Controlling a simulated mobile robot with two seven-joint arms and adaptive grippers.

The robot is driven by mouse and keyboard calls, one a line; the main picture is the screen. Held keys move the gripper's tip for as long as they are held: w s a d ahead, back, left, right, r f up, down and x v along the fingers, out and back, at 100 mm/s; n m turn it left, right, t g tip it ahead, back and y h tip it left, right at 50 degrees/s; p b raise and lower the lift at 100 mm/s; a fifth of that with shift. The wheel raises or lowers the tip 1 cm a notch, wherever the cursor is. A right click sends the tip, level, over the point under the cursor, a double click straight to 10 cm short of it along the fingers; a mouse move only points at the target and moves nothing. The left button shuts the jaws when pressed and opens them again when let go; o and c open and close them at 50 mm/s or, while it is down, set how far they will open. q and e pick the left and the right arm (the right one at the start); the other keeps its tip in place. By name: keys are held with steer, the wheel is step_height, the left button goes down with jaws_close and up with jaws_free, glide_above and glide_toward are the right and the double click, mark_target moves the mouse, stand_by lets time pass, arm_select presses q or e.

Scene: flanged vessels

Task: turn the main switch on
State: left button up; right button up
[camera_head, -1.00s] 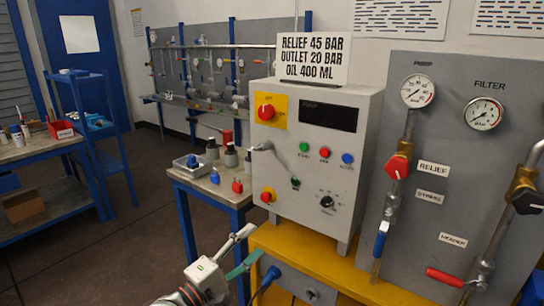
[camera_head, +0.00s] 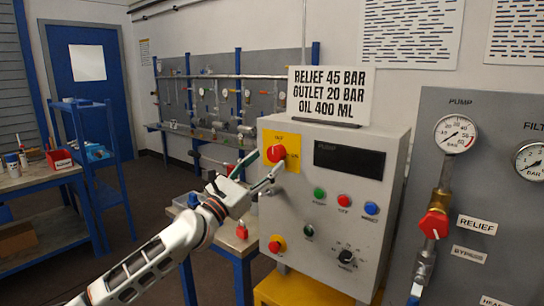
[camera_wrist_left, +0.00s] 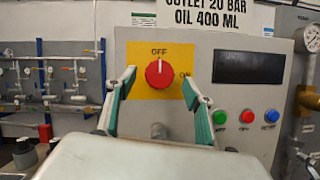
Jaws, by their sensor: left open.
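The main switch is a red round knob (camera_head: 276,153) on a yellow plate (camera_head: 292,143) at the upper left of the grey control box front. In the left wrist view the knob (camera_wrist_left: 159,73) has its white mark pointing up at OFF, with ON to the right. My left gripper (camera_head: 263,168) is open in front of the plate. In the left wrist view its green-padded fingers (camera_wrist_left: 157,84) stand on either side of the knob, with space between. I cannot tell how far the tips are from the panel. My right gripper is not in view.
A black display (camera_head: 349,160) and green, red and blue buttons (camera_head: 344,200) sit right of the switch. A sign (camera_head: 331,94) stands on the box. Gauges and valves are at right.

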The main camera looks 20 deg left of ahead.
mark_target(273, 155)
arm_select(q)
steer(key=shift+x, duration=1.7)
steer(key=shift+f, duration=0.1)
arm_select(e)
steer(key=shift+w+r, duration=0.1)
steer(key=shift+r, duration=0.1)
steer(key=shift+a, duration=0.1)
arm_select(q)
steer(key=c, duration=1.1)
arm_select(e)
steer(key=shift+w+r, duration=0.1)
